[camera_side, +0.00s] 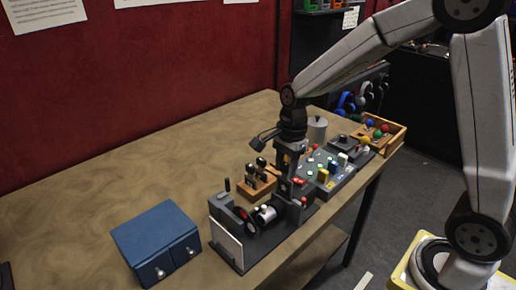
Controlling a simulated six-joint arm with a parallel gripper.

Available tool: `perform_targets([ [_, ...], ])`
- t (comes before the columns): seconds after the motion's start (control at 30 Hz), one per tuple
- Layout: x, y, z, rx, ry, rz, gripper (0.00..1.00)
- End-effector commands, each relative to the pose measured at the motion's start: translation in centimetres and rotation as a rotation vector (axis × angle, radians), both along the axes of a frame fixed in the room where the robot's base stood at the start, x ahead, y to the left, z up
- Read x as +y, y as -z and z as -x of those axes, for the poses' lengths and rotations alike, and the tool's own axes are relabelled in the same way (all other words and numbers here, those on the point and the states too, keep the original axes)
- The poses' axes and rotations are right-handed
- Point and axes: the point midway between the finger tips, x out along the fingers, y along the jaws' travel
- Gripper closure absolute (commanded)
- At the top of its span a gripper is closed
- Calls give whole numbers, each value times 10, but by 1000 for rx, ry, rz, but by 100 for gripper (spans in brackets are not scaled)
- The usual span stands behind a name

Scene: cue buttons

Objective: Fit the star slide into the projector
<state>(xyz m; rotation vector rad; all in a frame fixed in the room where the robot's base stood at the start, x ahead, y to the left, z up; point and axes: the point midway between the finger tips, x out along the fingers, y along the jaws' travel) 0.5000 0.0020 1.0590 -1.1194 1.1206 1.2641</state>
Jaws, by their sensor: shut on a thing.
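My gripper (290,188) points down over the back end of the dark projector (240,250), at the table's front edge. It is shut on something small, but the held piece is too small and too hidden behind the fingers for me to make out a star. The projector has a silver lens (265,215) and a pale upright screen (226,243) at its left end. A wooden block (256,184) with small dark-topped pieces standing in it sits just behind the projector. I cannot tell whether any of these are slides.
A blue two-door box (155,243) stands left of the projector. A grey button panel (335,170) lies to the right, with a metal canister (317,130) behind it. A wooden tray of coloured balls (389,144) is at the far right. The table's left and back are clear.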

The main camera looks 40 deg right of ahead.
Motion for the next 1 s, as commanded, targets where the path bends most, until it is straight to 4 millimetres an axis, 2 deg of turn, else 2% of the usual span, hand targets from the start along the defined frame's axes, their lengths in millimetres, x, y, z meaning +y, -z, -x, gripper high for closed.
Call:
perform_targets([
  [1.0, 0, 16, 0, 1, 0, 0, 100],
])
